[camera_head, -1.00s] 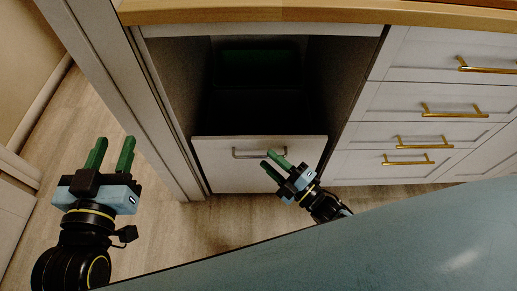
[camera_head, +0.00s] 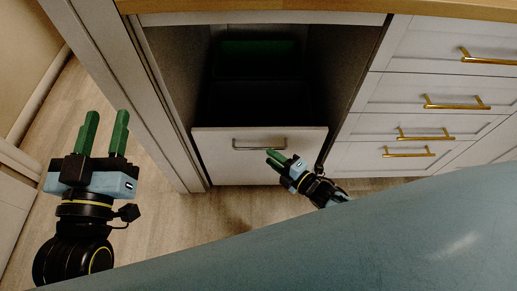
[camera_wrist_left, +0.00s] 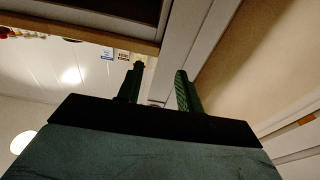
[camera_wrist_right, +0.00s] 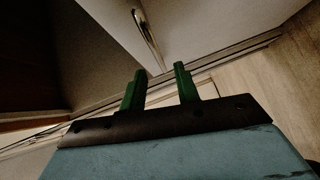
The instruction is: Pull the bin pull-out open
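The bin pull-out has a pale front panel (camera_head: 225,165) with a silver bar handle (camera_head: 259,147), low in the dark cabinet opening. A green bin (camera_head: 258,56) and a dark bin (camera_head: 258,104) show behind the panel. My right gripper (camera_head: 273,156) is at the right end of the handle. In the right wrist view, the right gripper (camera_wrist_right: 160,75) is open and the handle (camera_wrist_right: 147,32) is beyond the fingertips, not between them. My left gripper (camera_head: 105,122) is open and empty at the left, away from the pull-out; it also shows in the left wrist view (camera_wrist_left: 158,80).
White drawers with brass handles (camera_head: 456,103) stand to the right. The wooden countertop (camera_head: 330,6) runs above the opening. A cabinet side panel (camera_head: 125,90) stands at the left. A strip of wooden floor (camera_head: 215,222) is clear in front of the pull-out.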

